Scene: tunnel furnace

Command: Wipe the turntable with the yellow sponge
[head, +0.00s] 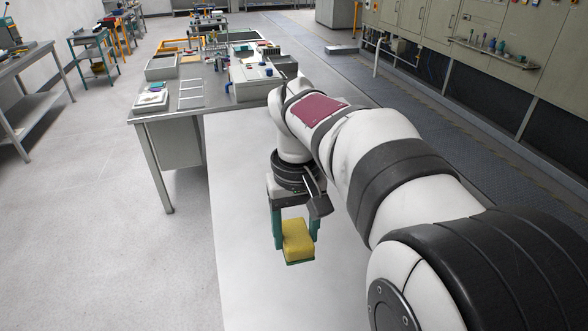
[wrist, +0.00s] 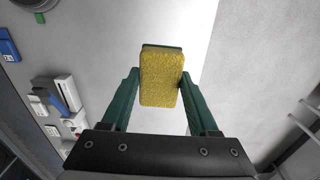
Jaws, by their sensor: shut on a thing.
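The yellow sponge (head: 298,240) has a green backing layer. It hangs between the two green fingers of my gripper (head: 296,236), above a pale white surface (head: 245,285). In the wrist view the sponge (wrist: 160,78) sits between the fingertips of my gripper (wrist: 160,90), with its yellow face towards the camera. My gripper is shut on it. I cannot make out the turntable for certain. A dark round thing (wrist: 38,4) is cut off at the top left of the wrist view, and I cannot tell what it is.
A grey workbench (head: 150,113) with trays, a white rack (head: 190,95) and a white box-like device (head: 250,85) stands beyond my arm. In the wrist view a blue item (wrist: 8,45) and white-and-blue equipment (wrist: 62,95) lie at the left. The pale surface around the sponge is clear.

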